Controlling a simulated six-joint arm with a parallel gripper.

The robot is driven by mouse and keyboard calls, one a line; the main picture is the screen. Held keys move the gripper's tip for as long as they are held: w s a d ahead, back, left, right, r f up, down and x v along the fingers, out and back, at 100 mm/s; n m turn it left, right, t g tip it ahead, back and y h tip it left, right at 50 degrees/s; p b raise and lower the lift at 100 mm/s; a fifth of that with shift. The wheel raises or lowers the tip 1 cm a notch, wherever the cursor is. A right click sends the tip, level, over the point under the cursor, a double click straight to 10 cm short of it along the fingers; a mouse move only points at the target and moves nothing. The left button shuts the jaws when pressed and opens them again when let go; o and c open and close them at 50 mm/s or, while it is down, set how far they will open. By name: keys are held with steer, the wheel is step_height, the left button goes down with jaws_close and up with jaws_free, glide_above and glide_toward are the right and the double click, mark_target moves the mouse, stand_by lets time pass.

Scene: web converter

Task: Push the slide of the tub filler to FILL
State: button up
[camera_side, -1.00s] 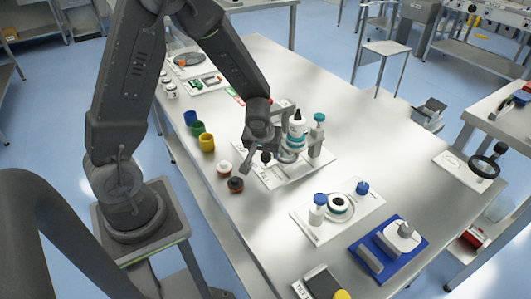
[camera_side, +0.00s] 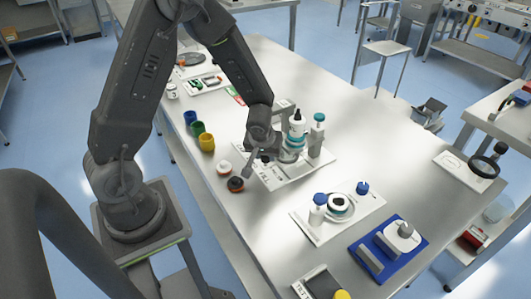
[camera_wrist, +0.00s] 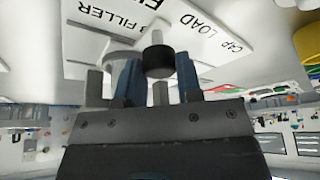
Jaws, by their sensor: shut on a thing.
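The tub filler is a white plate (camera_side: 290,172) on the bench, with printed lettering along its near edge. A white bottle with a teal band (camera_side: 297,128) and a teal-topped post (camera_side: 317,135) stand at its far side. In the wrist view the lettering TUB FILLER and CAP LOAD shows on the plate (camera_wrist: 185,22), with a partly cut-off word between. The slide's black round knob (camera_wrist: 158,58) sits between my blue fingertips. My gripper (camera_wrist: 158,78) is shut on it; it also shows low over the plate in the side view (camera_side: 262,156). The slide's track is mostly hidden.
Another white plate with blue-topped parts (camera_side: 340,206) and a blue tray (camera_side: 390,252) lie nearer.

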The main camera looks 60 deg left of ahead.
jaws_close()
steer(key=shift+d, duration=2)
steer(key=o, duration=0.8)
jaws_free()
steer(key=v, duration=1.4)
